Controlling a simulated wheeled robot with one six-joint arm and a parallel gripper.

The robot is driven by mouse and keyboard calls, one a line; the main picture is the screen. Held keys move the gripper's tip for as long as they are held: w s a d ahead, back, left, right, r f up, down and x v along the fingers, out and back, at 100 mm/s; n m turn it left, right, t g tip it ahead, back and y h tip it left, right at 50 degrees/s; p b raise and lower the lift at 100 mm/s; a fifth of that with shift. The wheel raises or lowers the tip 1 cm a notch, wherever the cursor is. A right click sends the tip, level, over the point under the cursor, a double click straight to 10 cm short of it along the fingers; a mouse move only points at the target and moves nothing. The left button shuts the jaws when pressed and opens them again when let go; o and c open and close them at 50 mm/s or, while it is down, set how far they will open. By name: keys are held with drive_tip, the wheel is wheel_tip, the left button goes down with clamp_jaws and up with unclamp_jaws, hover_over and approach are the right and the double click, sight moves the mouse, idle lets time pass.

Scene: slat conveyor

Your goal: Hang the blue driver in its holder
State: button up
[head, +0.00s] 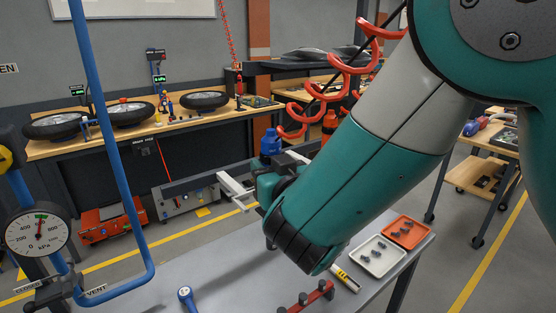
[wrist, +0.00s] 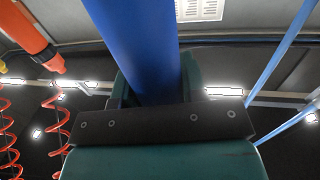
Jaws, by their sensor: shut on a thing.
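The blue driver (head: 270,143) stands above my gripper (head: 272,183) in the head view. In the wrist view its thick blue body (wrist: 145,45) runs from the top edge down between the jaws of my gripper (wrist: 152,90), which is shut on it. The driver's lower part is hidden by the jaws and my wrist. A pale forked bracket (head: 235,190) is just left of my gripper in the head view; I cannot tell whether it is the holder or whether anything touches it.
An orange driver (head: 330,121) hangs on a red coiled hose (head: 355,72), also in the wrist view (wrist: 38,38). A blue pipe (head: 110,130) with a gauge (head: 37,232) stands left. A white tray (head: 359,264), an orange tray (head: 392,238) and a red rack (head: 318,294) are on the grey bench (head: 235,266).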

drive_tip(key=a+p+x, duration=0.1)
drive_tip(key=p+x, duration=0.3)
drive_tip(key=x, duration=0.4)
drive_tip(key=shift+s+f, duration=0.2)
drive_tip(key=shift+s, duration=0.15)
drive_tip(key=shift+s+a+b, duration=0.1)
drive_tip(key=shift+a+b, duration=0.05)
drive_tip(key=shift+b, duration=0.35)
idle(0.8)
drive_tip(key=shift+f+b, duration=0.7)
drive_tip(key=shift+b, duration=0.55)
idle(1.0)
drive_tip(key=o, duration=1.1)
drive_tip(key=shift+o, duration=0.7)
drive_tip(key=shift+f, duration=0.15)
drive_tip(key=shift+s, duration=0.1)
drive_tip(key=b+v, duration=1.1)
drive_tip(key=v, duration=0.6)
